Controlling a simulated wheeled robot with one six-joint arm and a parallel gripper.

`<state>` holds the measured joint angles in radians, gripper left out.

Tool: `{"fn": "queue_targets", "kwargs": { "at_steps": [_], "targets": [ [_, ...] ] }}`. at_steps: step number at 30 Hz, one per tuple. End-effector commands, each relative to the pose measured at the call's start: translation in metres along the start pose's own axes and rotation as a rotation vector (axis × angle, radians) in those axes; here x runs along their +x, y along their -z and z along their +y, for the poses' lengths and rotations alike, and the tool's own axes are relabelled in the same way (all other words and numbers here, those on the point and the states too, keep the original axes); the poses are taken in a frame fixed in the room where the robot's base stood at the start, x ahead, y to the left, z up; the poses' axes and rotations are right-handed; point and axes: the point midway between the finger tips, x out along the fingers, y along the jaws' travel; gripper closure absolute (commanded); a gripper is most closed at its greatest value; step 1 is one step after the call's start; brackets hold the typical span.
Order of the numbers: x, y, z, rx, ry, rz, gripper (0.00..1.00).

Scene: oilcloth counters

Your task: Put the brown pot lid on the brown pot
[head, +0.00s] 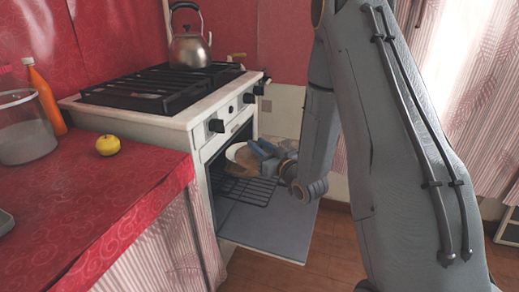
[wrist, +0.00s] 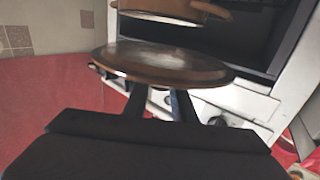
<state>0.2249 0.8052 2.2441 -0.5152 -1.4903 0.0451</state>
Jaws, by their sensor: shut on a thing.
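My gripper (head: 262,153) is at the open oven, in front of its opening. In the wrist view its dark fingers (wrist: 160,105) are shut on the brown pot lid (wrist: 165,66), a flat round disc with a shiny middle. The brown pot (wrist: 180,10) shows at the top edge of that view, partly cut off, with a pale rim and a handle at the right. A gap shows between lid and pot, so they are apart. In the head view a white curve and a brown patch beside my gripper are small and partly hidden.
The white stove (head: 180,117) has its oven door (head: 265,228) folded down and a wire rack (head: 248,190) inside. A kettle (head: 190,48) stands on the hob. The red counter (head: 110,195) at left holds a yellow fruit (head: 108,145), an orange bottle (head: 44,100) and a clear container (head: 24,130).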

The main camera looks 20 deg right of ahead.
Motion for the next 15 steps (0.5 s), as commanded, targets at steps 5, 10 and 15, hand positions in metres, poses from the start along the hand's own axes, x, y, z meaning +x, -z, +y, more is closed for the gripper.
{"fn": "queue_targets", "kwargs": {
  "at_steps": [5,10,15],
  "targets": [
    [0.016,-0.007,0.001,-0.001,0.002,0.001,1.0],
    [0.03,-0.013,0.002,0.0,0.001,0.002,1.0],
    [0.044,-0.018,0.004,-0.001,0.001,0.003,1.0]
  ]
}}
